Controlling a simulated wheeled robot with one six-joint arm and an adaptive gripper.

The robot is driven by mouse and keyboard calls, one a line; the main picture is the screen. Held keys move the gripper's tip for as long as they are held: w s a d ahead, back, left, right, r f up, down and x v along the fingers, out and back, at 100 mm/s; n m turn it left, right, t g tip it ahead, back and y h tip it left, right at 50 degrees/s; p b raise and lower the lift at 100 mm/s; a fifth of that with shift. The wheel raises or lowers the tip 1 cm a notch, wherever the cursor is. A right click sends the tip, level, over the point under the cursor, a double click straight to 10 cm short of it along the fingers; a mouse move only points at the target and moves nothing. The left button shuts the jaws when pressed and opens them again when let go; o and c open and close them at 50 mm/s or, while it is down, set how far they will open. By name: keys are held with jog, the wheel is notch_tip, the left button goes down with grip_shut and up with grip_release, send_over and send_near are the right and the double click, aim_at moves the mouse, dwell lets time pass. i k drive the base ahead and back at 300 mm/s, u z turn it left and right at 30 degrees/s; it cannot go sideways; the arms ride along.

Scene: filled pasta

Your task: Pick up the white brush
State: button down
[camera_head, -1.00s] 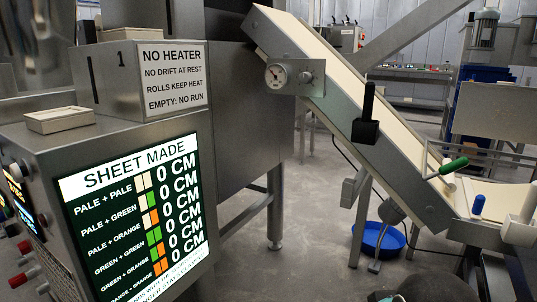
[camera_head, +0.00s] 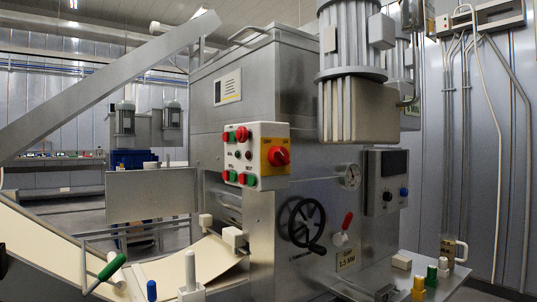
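A white upright handle on a white block-like base (camera_head: 190,285) stands at the bottom edge of the head view, left of centre. Its shape fits a white brush, but no bristles show and its lower part is cut off by the frame. It is beside the lower end of the pale conveyor belt (camera_head: 40,255), close to a blue peg-like handle (camera_head: 151,291). My gripper is not in view.
A green-handled lever (camera_head: 112,266) stands left of the white handle. A grey machine has a button panel (camera_head: 254,155), a black handwheel (camera_head: 306,223) and a red-handled lever (camera_head: 346,228). A shelf at right (camera_head: 445,287) carries small coloured pegs.

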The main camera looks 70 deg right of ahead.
aim_at(190, 256)
jog(key=u, duration=0.05)
jog(key=i, duration=0.4)
jog(key=z, duration=2.5)
